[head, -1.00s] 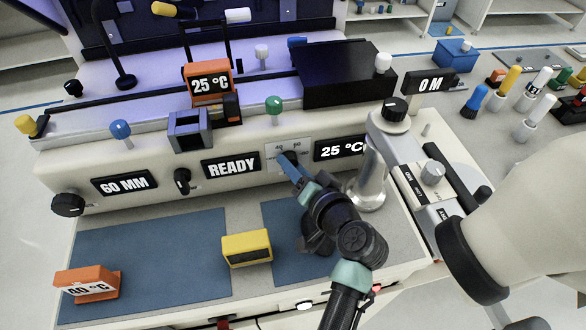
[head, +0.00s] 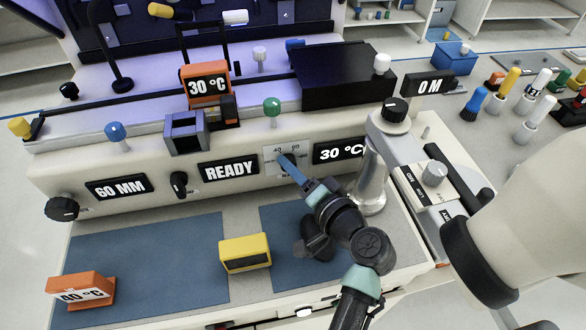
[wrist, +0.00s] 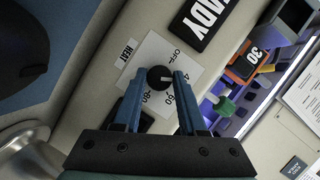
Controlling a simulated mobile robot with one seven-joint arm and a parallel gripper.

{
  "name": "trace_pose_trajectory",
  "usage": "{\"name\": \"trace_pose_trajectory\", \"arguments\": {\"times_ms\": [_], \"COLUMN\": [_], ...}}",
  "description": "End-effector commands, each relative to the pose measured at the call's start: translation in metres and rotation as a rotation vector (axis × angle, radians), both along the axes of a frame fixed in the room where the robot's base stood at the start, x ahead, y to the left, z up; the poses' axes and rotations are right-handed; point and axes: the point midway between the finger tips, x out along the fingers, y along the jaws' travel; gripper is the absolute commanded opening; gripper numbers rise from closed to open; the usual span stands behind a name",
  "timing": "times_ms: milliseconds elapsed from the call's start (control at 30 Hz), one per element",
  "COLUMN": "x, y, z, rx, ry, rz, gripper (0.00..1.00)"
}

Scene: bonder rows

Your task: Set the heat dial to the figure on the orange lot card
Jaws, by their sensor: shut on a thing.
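The orange lot card (head: 82,292) stands at the front left of the blue mat and reads 40 °C. The heat dial is a black knob (wrist: 160,77) on a pale plate marked HEAT, OFF, 40, 60 and 80. My gripper (wrist: 158,76) has its blue fingers on either side of the knob and is shut on it. In the head view my gripper (head: 283,160) hides most of the dial. The black display (head: 339,151) right of the dial reads 30 °C. An orange readout (head: 207,84) on top of the machine also reads 30 °C.
A READY display (head: 229,171) and a small black knob (head: 179,184) are left of the dial. A 60 MM display (head: 119,187) is farther left. A yellow block (head: 245,252) sits on the bench below. A metal post (head: 371,185) stands close right of my gripper.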

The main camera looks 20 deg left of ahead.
Motion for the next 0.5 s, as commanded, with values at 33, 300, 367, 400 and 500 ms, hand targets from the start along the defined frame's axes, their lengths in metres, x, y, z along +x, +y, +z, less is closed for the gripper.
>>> {"name": "trace_pose_trajectory", "arguments": {"times_ms": [33, 300, 367, 400, 500], "x": [0.0004, 0.0002, 0.0001, 0.0001, -0.0001], "y": [-0.0003, -0.0002, -0.0002, -0.0001, -0.0004], "z": [0.0004, 0.0003, 0.0002, 0.0002, 0.0002], "rx": [0.000, 0.000, 0.000, 0.000, 0.000], "ry": [-0.001, -0.001, -0.001, -0.001, -0.001], "rz": [-0.002, -0.001, -0.001, -0.001, -0.001], "gripper": [0.00, 0.71, 0.71, 0.71, 0.71]}}
